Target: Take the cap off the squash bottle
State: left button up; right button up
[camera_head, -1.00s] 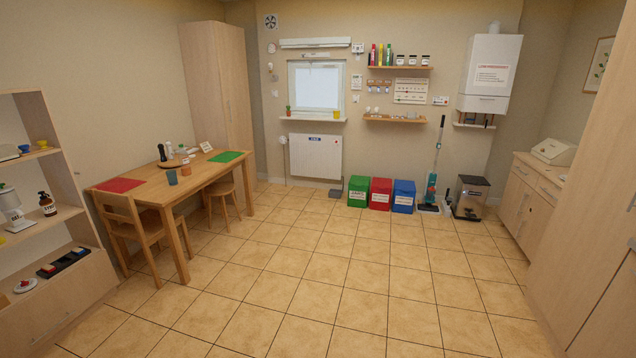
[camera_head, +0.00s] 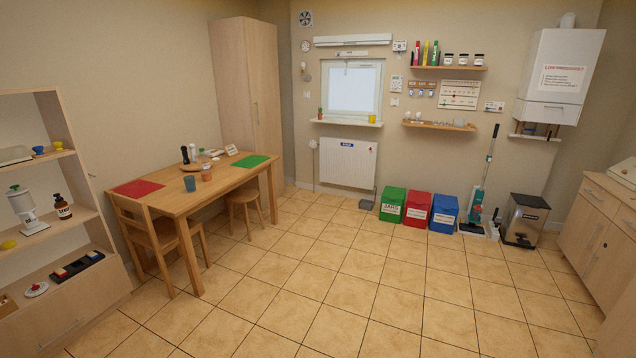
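I cannot tell for sure which bottle is the squash bottle, as labels are too small. Several slim coloured bottles or cartons (camera_head: 426,53) stand upright on the upper wall shelf (camera_head: 448,68) at the back. A brown bottle (camera_head: 62,207) with a dark top and pale label stands on the left shelf unit (camera_head: 80,215). Dark slim items (camera_head: 184,155) stand on the wooden table (camera_head: 195,202), near an orange-brown cup or jar (camera_head: 206,173) and a blue-grey cup (camera_head: 189,184). No cap can be made out separately. Neither of my grippers is in view.
A chair (camera_head: 150,240) and a stool (camera_head: 244,199) stand by the table. Green (camera_head: 393,205), red (camera_head: 417,211) and blue (camera_head: 444,214) bins line the back wall. A cabinet (camera_head: 597,225) stands at right. The tiled floor (camera_head: 330,270) in the middle is clear.

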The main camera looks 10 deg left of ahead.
aim_at(205, 166)
jog(key=i+u, duration=0.25)
jog(key=i, duration=0.2)
jog(key=i+u, duration=0.3)
jog(key=i, duration=0.15)
jog(key=i+u, duration=0.15)
jog(key=i, duration=0.4)
jog(key=i+u, duration=0.2)
jog(key=i, duration=0.35)
jog(key=i+l+u, duration=0.15)
jog(key=i, duration=0.45)
jog(key=i+l+u, duration=0.2)
jog(key=i, duration=0.35)
jog(key=i+l+u, duration=0.15)
jog(key=i, duration=0.35)
